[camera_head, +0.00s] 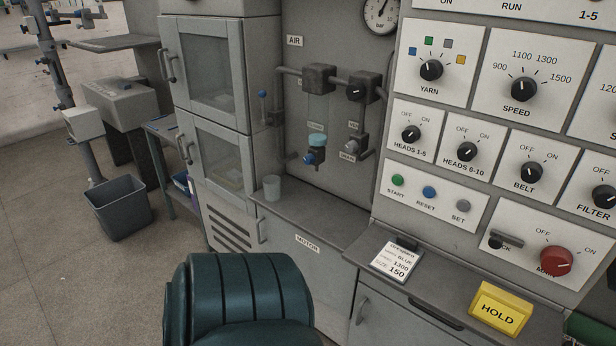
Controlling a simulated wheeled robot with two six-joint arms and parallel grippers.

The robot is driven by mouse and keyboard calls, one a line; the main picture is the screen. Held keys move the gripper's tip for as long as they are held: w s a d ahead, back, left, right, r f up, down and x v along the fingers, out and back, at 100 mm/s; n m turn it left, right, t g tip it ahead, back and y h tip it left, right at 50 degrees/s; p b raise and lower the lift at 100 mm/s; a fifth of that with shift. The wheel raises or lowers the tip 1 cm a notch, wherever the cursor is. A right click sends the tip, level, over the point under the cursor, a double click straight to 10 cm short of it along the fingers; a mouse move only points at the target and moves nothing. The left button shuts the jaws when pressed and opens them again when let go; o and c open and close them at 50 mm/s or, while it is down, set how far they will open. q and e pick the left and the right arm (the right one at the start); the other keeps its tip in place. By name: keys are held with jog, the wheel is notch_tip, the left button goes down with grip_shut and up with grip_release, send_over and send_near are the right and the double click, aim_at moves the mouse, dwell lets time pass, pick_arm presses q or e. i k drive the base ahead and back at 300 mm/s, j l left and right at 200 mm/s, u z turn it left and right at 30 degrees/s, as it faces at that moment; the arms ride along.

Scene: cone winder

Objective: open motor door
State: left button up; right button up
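The motor door (325,268) is a grey panel under the counter, in the lower middle of the head view. It carries a white label reading MOTOR near its top. A slim upright handle (262,231) is at its left edge. The door looks closed, flush with the cabinet front. A dark teal ribbed shape in front hides its lower part. Neither of my grippers shows clearly in this view.
A cabinet with two glazed doors (213,65) stands left, above a vented panel (228,230). A bin (117,210) stands on the floor. A yellow HOLD sign (500,309) sits right.

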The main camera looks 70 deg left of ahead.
aim_at(330, 279)
jog(key=i+u, duration=0.2)
jog(key=u, duration=0.25)
jog(key=i+l+u, duration=0.1)
jog(key=u, duration=0.35)
